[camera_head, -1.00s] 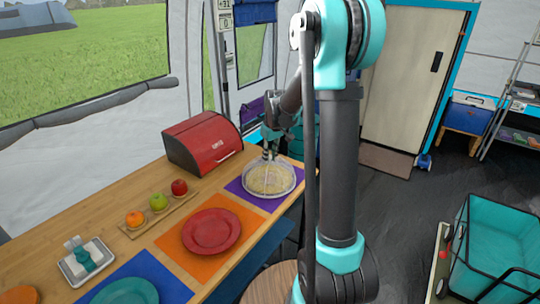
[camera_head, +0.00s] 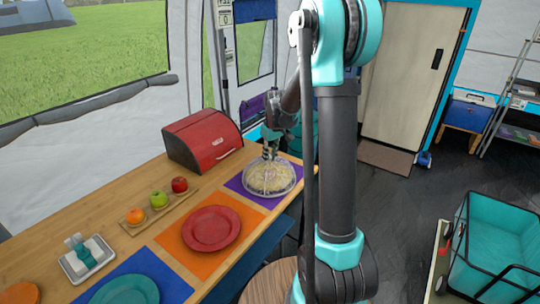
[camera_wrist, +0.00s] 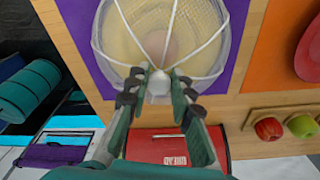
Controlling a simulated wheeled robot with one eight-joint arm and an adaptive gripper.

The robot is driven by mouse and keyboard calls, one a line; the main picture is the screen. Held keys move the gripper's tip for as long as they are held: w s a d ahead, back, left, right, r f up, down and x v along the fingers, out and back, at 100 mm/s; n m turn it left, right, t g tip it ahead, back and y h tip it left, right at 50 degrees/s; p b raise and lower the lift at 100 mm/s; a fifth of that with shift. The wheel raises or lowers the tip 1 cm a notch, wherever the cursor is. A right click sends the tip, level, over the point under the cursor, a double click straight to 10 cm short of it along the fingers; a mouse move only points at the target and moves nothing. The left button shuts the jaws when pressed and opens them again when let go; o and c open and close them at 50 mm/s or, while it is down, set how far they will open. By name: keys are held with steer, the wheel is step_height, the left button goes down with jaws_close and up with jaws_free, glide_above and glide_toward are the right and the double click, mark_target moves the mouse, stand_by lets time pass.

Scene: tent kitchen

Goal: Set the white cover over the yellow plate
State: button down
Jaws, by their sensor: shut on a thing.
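The white cover (camera_head: 270,178) is a see-through dome with pale ribs and a knob on top. It stands upright over the yellow plate (camera_wrist: 130,42), which shows through it in the wrist view. The plate is on the purple mat (camera_head: 238,187) at the far end of the counter. My gripper (camera_wrist: 158,88) is shut on the cover's white knob; it also shows above the dome in the head view (camera_head: 268,152). Whether the rim touches the mat all round is too small to tell.
A red bread box (camera_head: 203,142) stands left of the cover. A red plate (camera_head: 211,229) on an orange mat (camera_head: 172,240) is nearer. The counter's edge is close on the right.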

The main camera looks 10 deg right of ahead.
steer(key=c, duration=1.3)
jaws_free()
steer(key=shift+o, duration=0.2)
step_height(320, 180, up, 11)
steer(key=s, duration=0.2)
steer(key=s+d+f+m+t, duration=0.1)
steer(key=s+f, duration=0.3)
steer(key=s, duration=0.4)
steer(key=s+d+f+m, duration=0.1)
steer(key=s+f, duration=0.3)
steer(key=s, duration=0.5)
steer(key=s+d+f+m+t, duration=0.1)
steer(key=s+f+m, duration=0.2)
steer(key=s, duration=0.6)
steer(key=shift+s+d+f+t+h, duration=0.15)
steer(key=shift+d+f+t+h, duration=0.2)
steer(key=shift+f, duration=0.6)
